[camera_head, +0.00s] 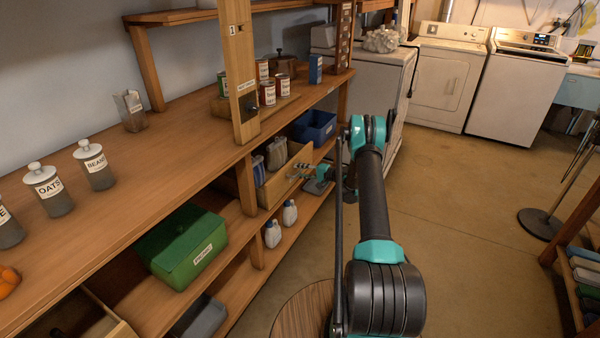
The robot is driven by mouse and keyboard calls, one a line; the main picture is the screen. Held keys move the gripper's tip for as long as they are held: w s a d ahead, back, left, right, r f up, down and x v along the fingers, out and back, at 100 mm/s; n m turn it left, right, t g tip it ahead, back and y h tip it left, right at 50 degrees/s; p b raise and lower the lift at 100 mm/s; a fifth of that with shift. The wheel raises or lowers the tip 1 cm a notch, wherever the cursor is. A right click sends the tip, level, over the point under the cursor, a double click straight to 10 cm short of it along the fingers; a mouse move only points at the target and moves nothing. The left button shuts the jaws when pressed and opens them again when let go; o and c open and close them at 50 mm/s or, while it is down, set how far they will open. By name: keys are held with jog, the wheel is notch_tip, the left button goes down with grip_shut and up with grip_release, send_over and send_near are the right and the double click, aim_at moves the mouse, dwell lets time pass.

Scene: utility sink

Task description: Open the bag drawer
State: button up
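A light wooden drawer (274,190) sits under the worktop of the long shelf unit, right of the green box. It stands partly pulled out, and grey-blue bag-like items (276,153) show inside it. My gripper (301,171) is at the outer face of the drawer front, near its middle. The fingers are small in the picture and overlap the place of a handle. I cannot tell whether they are shut on it or only beside it. My arm reaches in from the right.
A green box (185,250) and a blue bin (314,126) stand on the shelf either side of the drawer. White bottles (272,234) stand on the lower shelf. A round wooden top (300,310) is near the front. Open floor (450,200) lies to the right.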

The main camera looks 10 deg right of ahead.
jog(key=shift+w+a, duration=0.1)
jog(key=shift+a, duration=0.1)
grip_shut()
dwell(0.5)
